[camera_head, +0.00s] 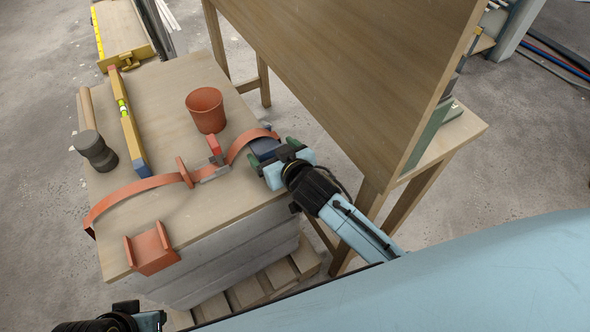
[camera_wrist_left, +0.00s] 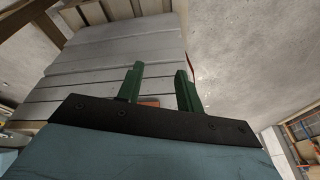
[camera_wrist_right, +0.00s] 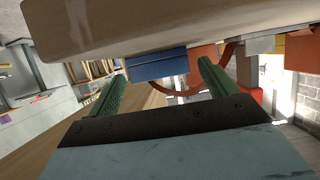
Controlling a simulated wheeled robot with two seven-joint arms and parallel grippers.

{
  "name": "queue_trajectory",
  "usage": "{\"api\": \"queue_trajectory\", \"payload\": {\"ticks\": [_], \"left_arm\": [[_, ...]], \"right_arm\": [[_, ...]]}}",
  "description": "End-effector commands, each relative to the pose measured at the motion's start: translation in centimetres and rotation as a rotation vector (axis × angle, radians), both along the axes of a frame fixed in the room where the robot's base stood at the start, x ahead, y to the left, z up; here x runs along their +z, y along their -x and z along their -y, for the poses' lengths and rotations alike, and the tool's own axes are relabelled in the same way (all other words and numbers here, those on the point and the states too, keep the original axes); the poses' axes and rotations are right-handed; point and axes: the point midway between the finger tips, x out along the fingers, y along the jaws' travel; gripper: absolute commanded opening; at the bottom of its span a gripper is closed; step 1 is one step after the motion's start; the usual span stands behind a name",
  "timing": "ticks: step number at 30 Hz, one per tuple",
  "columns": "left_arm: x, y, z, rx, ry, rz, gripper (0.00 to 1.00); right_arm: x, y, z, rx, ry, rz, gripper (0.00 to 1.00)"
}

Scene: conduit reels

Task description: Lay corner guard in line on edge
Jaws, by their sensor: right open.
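An orange strap (camera_head: 130,193) runs across the wooden top of a grey stack (camera_head: 185,205), with a metal buckle (camera_head: 215,173) in its middle. A dark blue guard (camera_head: 264,147) lies at the top's right edge by the strap's end; it also shows in the right wrist view (camera_wrist_right: 157,66). My right gripper (camera_head: 270,156) is open beside it, fingers on either side; contact cannot be told. An orange flanged corner piece (camera_head: 152,250) sits on the front edge. My left gripper (camera_wrist_left: 159,72) is open, low at the stack's side, with a bit of orange between its fingers.
A red-brown bucket (camera_head: 206,109), a yellow-edged level (camera_head: 130,130) and a mallet (camera_head: 95,148) stand or lie on the top. A tilted wooden board (camera_head: 370,70) and a small table (camera_head: 450,140) stand close to my right arm. A pallet (camera_head: 265,285) is below.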

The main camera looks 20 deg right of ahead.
Motion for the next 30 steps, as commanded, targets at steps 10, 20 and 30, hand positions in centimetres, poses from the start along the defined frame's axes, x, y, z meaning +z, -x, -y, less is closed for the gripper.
{"api": "queue_trajectory", "payload": {"ticks": [10, 20, 30], "left_arm": [[-5.0, -0.4, -1.9, -0.002, -0.036, -0.032, 0.36], [-9.5, 0.5, -4.0, -0.001, -0.067, -0.059, 0.36], [-11.1, 1.1, -4.9, 0.000, -0.078, -0.065, 0.36]], "right_arm": [[1.7, 4.0, 0.6, 0.000, -0.001, -0.002, 0.85], [3.7, 8.9, 1.6, 0.000, 0.000, -0.002, 0.85], [4.4, 10.7, 2.0, -0.001, 0.001, 0.001, 0.85]]}}
